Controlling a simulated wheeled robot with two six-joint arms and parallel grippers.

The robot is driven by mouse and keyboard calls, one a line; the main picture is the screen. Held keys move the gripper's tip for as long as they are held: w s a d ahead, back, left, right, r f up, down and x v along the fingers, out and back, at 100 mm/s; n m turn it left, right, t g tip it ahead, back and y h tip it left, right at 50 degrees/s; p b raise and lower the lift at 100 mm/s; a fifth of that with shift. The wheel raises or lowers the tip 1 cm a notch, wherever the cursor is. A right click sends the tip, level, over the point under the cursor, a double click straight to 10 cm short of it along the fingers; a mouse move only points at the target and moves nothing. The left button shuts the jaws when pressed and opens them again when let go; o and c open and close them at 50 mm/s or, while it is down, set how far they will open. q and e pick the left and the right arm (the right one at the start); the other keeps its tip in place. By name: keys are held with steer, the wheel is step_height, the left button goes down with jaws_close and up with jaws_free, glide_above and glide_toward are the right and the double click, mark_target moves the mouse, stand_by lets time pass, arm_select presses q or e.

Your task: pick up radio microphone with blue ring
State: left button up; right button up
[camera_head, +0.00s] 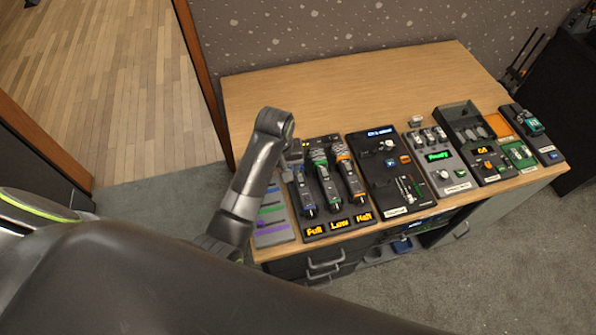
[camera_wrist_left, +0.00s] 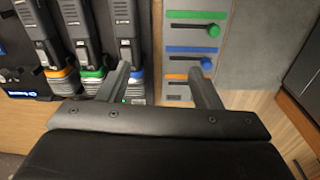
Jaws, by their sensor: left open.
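The microphone with the blue ring (camera_head: 306,198) lies in a dark charging dock at the left of the microphone row. In the left wrist view the blue-ring microphone (camera_wrist_left: 127,28) is black, its blue ring partly behind a finger. My left gripper (camera_wrist_left: 160,70) is open above it. One finger overlaps the microphone's ring end; the other is over the fader panel to the right. Contact cannot be told. In the head view my left gripper (camera_head: 292,160) is at the microphone's far end, partly hidden by my arm. My right gripper is out of view.
Green-ring (camera_head: 329,187) and orange-ring (camera_head: 352,183) microphones lie close beside it. A grey panel with coloured fader strips (camera_head: 273,215) is on the left. Several control boxes, including a black fader console (camera_head: 375,180), fill the right. The back of the wooden desk (camera_head: 300,95) is clear.

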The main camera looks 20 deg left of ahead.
arm_select(q)
step_height(320, 180, up, 6)
steer(key=n, duration=0.1)
glide_above(301, 179)
steer(key=shift+g, duration=0.4)
steer(key=f+b, duration=0.1)
steer(key=f, duration=0.4)
steer(key=f+b, duration=0.1)
steer(key=f, duration=0.5)
steer(key=shift+s+d, duration=0.1)
steer(key=shift+d, duration=0.1)
steer(key=shift+a+f+p, duration=0.15)
steer(key=shift+f+p, duration=0.1)
steer(key=shift+f, duration=1.05)
steer(key=shift+a+f+p, duration=0.1)
steer(key=shift+f+p, duration=0.15)
steer(key=shift+f, duration=1.5)
steer(key=shift+r, duration=0.1)
jaws_close()
